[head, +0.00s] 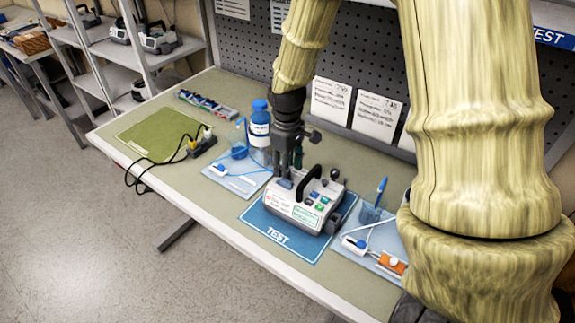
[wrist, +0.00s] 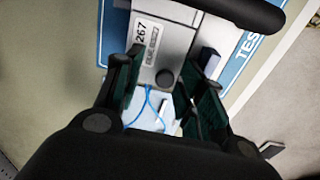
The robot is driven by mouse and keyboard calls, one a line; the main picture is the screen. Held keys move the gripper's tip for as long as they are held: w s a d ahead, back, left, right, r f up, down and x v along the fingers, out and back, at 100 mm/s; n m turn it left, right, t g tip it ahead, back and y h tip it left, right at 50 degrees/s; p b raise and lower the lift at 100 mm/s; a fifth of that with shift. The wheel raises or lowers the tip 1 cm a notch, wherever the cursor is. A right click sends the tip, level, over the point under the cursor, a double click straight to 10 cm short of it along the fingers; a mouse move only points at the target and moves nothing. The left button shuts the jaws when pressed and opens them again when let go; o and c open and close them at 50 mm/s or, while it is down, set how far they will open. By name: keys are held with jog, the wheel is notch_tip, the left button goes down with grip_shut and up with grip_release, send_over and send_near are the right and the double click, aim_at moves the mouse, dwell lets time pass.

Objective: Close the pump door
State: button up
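The pump (head: 294,208) is a white and grey box with a black carry handle (head: 303,183). It stands on the blue TEST mat (head: 262,222). My gripper (head: 287,172) points down at the pump's left end, partly hiding it. In the wrist view, the two dark green fingers of my gripper (wrist: 163,98) are apart. The pump's labelled side (wrist: 165,38), a round dark knob (wrist: 166,78) and thin blue lines show between and beyond them. A dark blue-grey block (wrist: 209,62) sticks out beside the right finger. I cannot tell how far the pump door stands open.
A blue bottle (head: 259,122) and a tray (head: 243,183) with a cup are left of the pump. Another tray (head: 352,252) with an orange-and-white device (head: 390,263) is at right. A green mat (head: 160,133) lies far left. A pegboard (head: 335,55) stands behind.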

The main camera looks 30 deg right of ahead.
jog(key=shift+r+y, duration=0.15)
jog(key=shift+y, duration=0.15)
dwell(0.4)
jog(key=shift+w+d+r+g+y, duration=0.2)
jog(key=shift+d+g+y, duration=0.1)
jog(key=shift+y, duration=0.2)
jog(key=shift+r+y, duration=0.1)
jog(key=shift+y, duration=0.2)
